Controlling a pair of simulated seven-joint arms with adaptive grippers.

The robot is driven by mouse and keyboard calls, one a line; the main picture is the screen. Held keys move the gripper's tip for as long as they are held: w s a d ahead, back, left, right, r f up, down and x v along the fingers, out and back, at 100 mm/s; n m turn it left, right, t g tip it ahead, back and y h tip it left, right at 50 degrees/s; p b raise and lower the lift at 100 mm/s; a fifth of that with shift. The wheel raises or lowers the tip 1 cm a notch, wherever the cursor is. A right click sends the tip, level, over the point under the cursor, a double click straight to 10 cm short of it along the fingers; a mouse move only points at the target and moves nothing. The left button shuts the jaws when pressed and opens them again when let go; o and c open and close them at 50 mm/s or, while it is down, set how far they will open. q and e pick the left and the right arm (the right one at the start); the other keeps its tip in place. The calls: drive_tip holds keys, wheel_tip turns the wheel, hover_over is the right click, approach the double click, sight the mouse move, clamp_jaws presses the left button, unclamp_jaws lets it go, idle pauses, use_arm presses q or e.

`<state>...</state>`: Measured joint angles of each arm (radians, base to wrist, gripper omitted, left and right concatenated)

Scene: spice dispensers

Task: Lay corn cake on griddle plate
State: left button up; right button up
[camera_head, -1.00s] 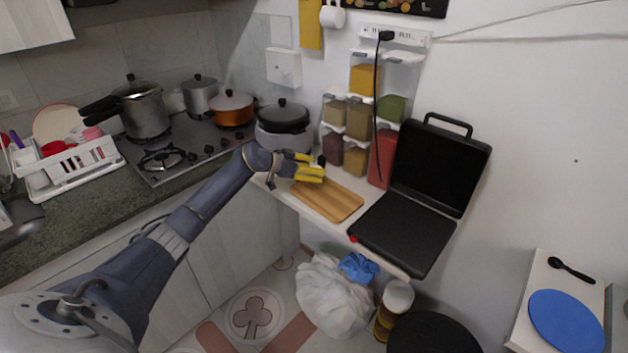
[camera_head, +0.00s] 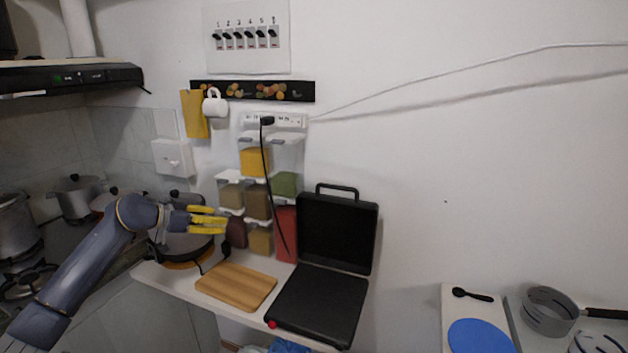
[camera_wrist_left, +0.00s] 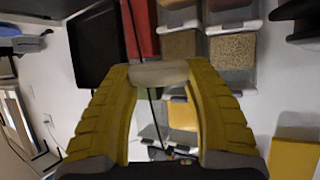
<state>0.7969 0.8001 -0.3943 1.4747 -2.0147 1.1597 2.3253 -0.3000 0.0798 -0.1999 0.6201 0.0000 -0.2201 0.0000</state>
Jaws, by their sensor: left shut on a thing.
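My left gripper (camera_head: 224,219) is raised in front of the spice dispensers, left of the griddle and above the wooden board's level. In the left wrist view its yellow fingers (camera_wrist_left: 160,74) are closed on a pale, whitish piece, the corn cake (camera_wrist_left: 150,74), seen edge-on between the tips. The cake cannot be made out in the head view. The black griddle plate (camera_head: 318,303) lies flat and bare on the counter, with its lid (camera_head: 338,233) standing open behind it. The griddle also shows in the left wrist view (camera_wrist_left: 95,45). My right gripper is not in view.
An empty wooden board (camera_head: 236,286) lies left of the griddle plate. Spice dispensers (camera_head: 257,205) hang on the wall behind, with a black cable (camera_head: 267,185) hanging down before them. A lidded pot (camera_head: 185,246) stands beneath the left arm.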

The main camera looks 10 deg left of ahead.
use_arm(q)
drive_tip(key=s+d+m+g+h, duration=0.2)
drive_tip(key=s+d, duration=0.9)
drive_tip(key=d, duration=0.1)
drive_tip(key=s+d+f+m, duration=0.1)
drive_tip(key=s+d+f, duration=0.2)
drive_tip(key=s+f, duration=0.3)
drive_tip(key=s+d+f, duration=0.2)
drive_tip(key=s+f, duration=0.2)
drive_tip(key=s, duration=0.4)
drive_tip(key=w+a+r+n, duration=0.1)
drive_tip(key=w+a+r, duration=0.2)
drive_tip(key=w+r, duration=0.4)
drive_tip(key=w+a+r, duration=0.4)
drive_tip(key=w, duration=0.5)
drive_tip(key=w+a, duration=0.3)
drive_tip(key=w+a+f+n+t+y, duration=0.1)
drive_tip(key=w+a, duration=0.2)
drive_tip(key=a, duration=0.1)
drive_tip(key=w+a+n+t+y, duration=0.1)
drive_tip(key=w+a, duration=0.2)
drive_tip(key=a, duration=0.1)
drive_tip(key=shift+w+f, duration=0.3)
drive_tip(key=shift+f, duration=0.1)
drive_tip(key=shift+w+a, duration=0.25)
